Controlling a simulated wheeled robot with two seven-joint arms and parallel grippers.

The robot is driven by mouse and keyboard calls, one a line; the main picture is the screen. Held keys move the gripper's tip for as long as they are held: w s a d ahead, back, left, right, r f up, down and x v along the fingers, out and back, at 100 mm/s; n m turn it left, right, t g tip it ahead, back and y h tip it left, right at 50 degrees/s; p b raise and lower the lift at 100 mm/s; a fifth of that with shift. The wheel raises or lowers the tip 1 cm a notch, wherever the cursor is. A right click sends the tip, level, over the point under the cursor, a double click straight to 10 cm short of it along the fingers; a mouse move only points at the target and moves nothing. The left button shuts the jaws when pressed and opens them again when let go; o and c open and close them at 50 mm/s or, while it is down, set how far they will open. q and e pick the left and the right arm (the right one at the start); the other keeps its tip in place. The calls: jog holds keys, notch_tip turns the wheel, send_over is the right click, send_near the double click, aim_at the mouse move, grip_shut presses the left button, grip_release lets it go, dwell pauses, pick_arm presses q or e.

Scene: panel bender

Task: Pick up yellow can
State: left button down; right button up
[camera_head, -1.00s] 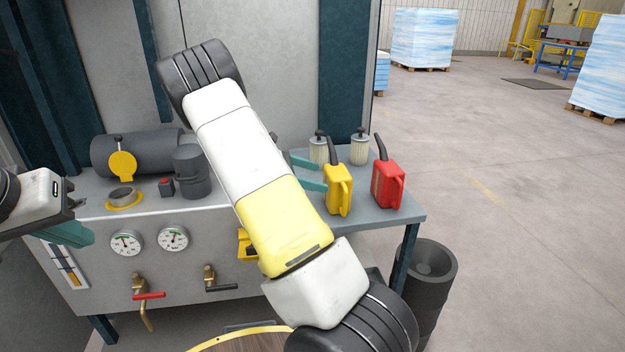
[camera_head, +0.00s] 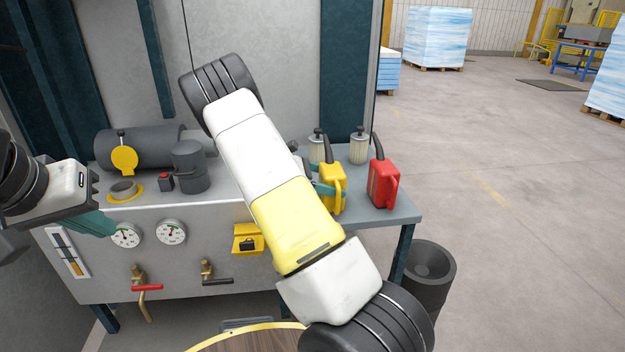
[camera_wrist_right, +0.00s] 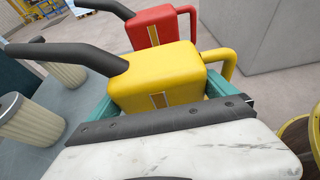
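The yellow can (camera_head: 333,188) stands upright on the grey side table, its dark spout pointing up. It also fills the middle of the right wrist view (camera_wrist_right: 160,80). My right gripper (camera_wrist_right: 160,100) reaches around the can's lower body, with one teal finger on each side. The fingers look spread, with the can between them; whether either touches it is unclear. In the head view my right arm hides most of this gripper (camera_head: 325,188). My left gripper (camera_head: 95,223) is empty in front of the machine at the left; its finger gap cannot be made out.
A red can (camera_head: 383,184) stands close to the right of the yellow one. Two pale ribbed filters (camera_head: 358,148) stand behind them on the table (camera_head: 400,212). Dark bins (camera_head: 428,275) stand on the floor at the right. Gauges and valves line the machine's front.

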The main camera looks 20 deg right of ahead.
jog(key=c, duration=1.1)
jog(key=shift+c, duration=0.3)
jog(key=shift+r, duration=0.15)
